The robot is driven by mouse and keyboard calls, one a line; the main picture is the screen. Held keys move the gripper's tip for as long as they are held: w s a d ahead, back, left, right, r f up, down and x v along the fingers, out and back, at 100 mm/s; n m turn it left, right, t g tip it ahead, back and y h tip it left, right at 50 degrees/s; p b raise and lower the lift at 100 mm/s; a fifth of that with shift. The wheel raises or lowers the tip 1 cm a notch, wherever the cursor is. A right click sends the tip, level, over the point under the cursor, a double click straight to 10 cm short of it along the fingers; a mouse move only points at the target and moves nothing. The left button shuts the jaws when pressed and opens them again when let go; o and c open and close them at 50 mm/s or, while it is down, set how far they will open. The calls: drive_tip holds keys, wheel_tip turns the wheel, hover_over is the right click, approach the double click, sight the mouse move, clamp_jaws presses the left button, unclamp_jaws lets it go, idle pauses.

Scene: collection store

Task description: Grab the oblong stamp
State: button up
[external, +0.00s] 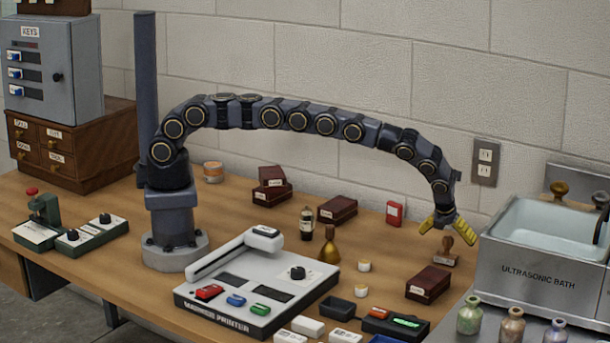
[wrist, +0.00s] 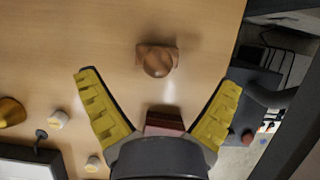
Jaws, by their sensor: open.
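The oblong stamp (external: 446,254) stands upright on the wooden table, with a brown rounded handle on a small rectangular base. In the wrist view the stamp (wrist: 157,60) is seen from above, its round knob over an oblong base, ahead of and between the two yellow fingers. My gripper (external: 447,224) is open and empty, just above the stamp in the external view. In the wrist view my gripper's fingers (wrist: 158,86) are spread wide on either side. I see no contact between fingers and stamp.
A dark red box (external: 428,284) lies near the stamp, and it also shows between the fingers (wrist: 164,122). The ultrasonic bath (external: 540,275) stands to the right. A brass bell-shaped object (external: 329,247) and small white-capped pots (external: 364,266) are to the left. Table around the stamp is mostly clear.

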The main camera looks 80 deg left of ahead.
sight(447, 250)
drive_tip(key=shift+x, duration=2.95)
drive_tip(key=shift+s, duration=0.15)
drive_tip(key=c, duration=1.2)
